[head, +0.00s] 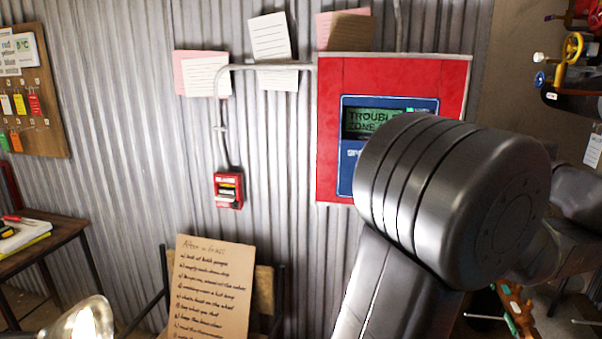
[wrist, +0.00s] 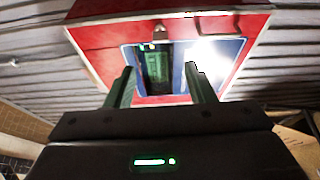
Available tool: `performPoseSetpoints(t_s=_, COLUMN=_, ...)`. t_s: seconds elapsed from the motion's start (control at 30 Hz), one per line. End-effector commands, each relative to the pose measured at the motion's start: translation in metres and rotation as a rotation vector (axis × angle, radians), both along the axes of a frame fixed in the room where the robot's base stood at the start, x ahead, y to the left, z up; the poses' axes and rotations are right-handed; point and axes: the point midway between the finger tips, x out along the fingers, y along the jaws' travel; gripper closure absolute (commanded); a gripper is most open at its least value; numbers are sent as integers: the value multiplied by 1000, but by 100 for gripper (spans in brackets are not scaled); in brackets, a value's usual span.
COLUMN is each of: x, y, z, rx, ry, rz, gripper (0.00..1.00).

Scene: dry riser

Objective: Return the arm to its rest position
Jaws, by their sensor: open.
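My arm fills the right half of the head view, its large dark joint in front of the red alarm panel (head: 400,75). The panel has a blue face with a green display (head: 365,122) that reads "TROUBLE" and "ZONE"; the rest of the text is covered by my arm. My gripper is hidden in the head view. In the wrist view my gripper (wrist: 158,82) is open, its two fingers apart with nothing between them. The fingers point at the panel (wrist: 110,35), whose face lies beyond them with a bright glare on its right part. I cannot tell the gap to the panel.
A red pull station (head: 228,190) is on the corrugated wall, below a conduit. A chair with a handwritten cardboard list (head: 212,290) stands below. A wooden table (head: 45,250) and tag board (head: 35,95) are left.

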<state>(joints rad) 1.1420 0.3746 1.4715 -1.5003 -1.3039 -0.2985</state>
Motion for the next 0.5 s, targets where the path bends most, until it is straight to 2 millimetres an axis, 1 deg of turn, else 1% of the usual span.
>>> performPoseSetpoints(t_s=0.03, x=12, y=4, z=-1, rx=1, ry=0, rz=9, gripper=51)
performPoseSetpoints(t_s=0.17, x=35, y=7, z=0, rx=0, ry=0, rz=8, gripper=51)
performPoseSetpoints(t_s=0.5, x=102, y=18, z=0, rx=1, ry=0, rz=8, gripper=51)
